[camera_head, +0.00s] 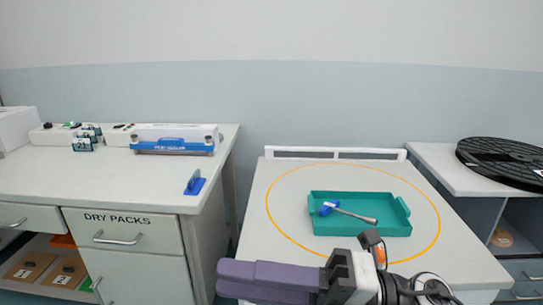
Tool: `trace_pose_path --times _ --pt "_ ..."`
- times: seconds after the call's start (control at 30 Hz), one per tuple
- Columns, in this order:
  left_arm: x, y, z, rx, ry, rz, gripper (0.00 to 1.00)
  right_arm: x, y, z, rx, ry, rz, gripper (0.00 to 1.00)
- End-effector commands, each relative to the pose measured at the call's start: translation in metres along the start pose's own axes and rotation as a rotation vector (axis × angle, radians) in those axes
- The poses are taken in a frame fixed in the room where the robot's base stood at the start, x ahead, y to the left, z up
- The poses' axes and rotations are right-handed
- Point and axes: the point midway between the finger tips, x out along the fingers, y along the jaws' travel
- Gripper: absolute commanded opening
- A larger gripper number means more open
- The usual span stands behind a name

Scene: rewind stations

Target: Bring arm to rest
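My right gripper (222,281) is at the bottom centre, its arm coming in from the lower right. Its two purple-grey fingers point left and lie against each other with no visible gap; nothing shows between them. It is in front of the near edge of the white table (285,240), left of and nearer than the green tray (355,228). My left gripper is out of view.
A tool with a blue head (328,208) and grey handle lies in the tray, inside an orange ring. A left bench (100,180) holds a blue-and-white sealer (172,146) and a small blue item (195,184). A black reel (505,160) lies on the right cabinet.

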Motion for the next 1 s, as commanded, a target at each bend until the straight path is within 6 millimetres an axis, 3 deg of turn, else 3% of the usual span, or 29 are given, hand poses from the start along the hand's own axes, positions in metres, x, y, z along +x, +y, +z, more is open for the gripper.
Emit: trace_pose_path --times 0.07,0.17,0.27,0.37,0.5,0.6,0.7,0.8,0.9,1.0 --pt "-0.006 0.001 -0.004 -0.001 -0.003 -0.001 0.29 -0.006 0.002 0.024 0.198 -0.181 0.129 0.27" --pt "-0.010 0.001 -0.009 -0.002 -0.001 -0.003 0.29 -0.032 -0.017 0.056 0.449 -0.429 0.251 0.27" --pt "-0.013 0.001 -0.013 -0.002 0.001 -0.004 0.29 -0.072 -0.062 0.075 0.712 -0.695 0.329 0.27" --pt "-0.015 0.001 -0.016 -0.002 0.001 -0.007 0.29 -0.120 -0.124 0.070 0.972 -0.953 0.365 0.27" --pt "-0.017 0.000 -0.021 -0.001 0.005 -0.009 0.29 -0.175 -0.205 0.026 1.282 -1.252 0.358 0.27" --pt "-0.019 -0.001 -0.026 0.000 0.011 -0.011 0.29 -0.207 -0.253 -0.023 1.478 -1.433 0.333 0.27" --pt "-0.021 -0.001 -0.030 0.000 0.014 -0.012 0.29 -0.229 -0.286 -0.074 1.641 -1.577 0.298 0.27" --pt "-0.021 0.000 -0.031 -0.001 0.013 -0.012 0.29 -0.242 -0.307 -0.117 1.761 -1.679 0.267 0.27" --pt "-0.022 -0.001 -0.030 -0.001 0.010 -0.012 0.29 -0.249 -0.317 -0.144 1.835 -1.738 0.248 0.27" --pt "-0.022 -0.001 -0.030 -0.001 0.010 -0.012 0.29 -0.249 -0.317 -0.144 1.835 -1.738 0.248 0.27"
